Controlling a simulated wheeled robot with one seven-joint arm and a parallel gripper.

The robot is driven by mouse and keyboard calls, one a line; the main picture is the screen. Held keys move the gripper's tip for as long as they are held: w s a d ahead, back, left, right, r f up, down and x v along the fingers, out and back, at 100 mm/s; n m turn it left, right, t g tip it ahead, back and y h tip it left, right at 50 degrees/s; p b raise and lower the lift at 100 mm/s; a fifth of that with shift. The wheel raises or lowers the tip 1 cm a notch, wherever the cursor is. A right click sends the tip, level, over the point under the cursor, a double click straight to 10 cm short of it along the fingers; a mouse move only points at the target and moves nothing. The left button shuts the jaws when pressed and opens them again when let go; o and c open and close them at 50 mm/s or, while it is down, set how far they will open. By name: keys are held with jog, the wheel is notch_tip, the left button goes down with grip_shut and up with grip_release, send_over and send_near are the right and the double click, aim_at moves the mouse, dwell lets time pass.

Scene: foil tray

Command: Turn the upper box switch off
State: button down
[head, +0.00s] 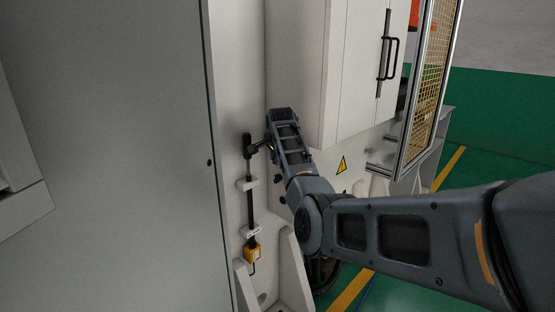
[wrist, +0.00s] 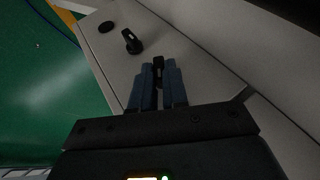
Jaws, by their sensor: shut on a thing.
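The upper box switch (wrist: 158,72) is a small black knob on a pale grey panel. In the wrist view it stands between the blue fingertips of my gripper (wrist: 159,75), which is shut on it. The fingers hide most of the knob, so its pointing direction is hard to tell. A second black rotary switch (wrist: 132,42) with a pale mark sits lower on the same panel, apart from the fingers. In the head view my gripper (head: 267,147) is at the panel, partly hidden by my own wrist, and the held switch cannot be made out.
A round black fitting (wrist: 107,27) lies beyond the second switch. In the head view a black rod (head: 251,205) with a T-shaped head and a yellow box (head: 252,251) stands close left of my gripper. A large grey cabinet (head: 325,75) overhangs on the right.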

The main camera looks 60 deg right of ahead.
jog(key=g+b, duration=0.1)
jog(key=b, duration=0.1)
jog(key=g+y+b, duration=0.1)
jog(key=g, duration=0.1)
jog(key=shift+w+n+b, duration=0.3)
jog(key=shift+n+b, duration=0.05)
jog(key=shift+n, duration=0.05)
jog(key=shift+g+b, duration=0.6)
jog(key=shift+b, duration=0.25)
jog(key=c, duration=1.1)
grip_release()
jog(key=shift+w+r, duration=0.1)
jog(key=shift+c, duration=0.2)
jog(key=shift+d, duration=0.1)
jog(key=shift+r, duration=0.15)
jog(key=v, duration=0.7)
jog(key=shift+r+b, duration=0.3)
jog(key=shift+b, duration=0.05)
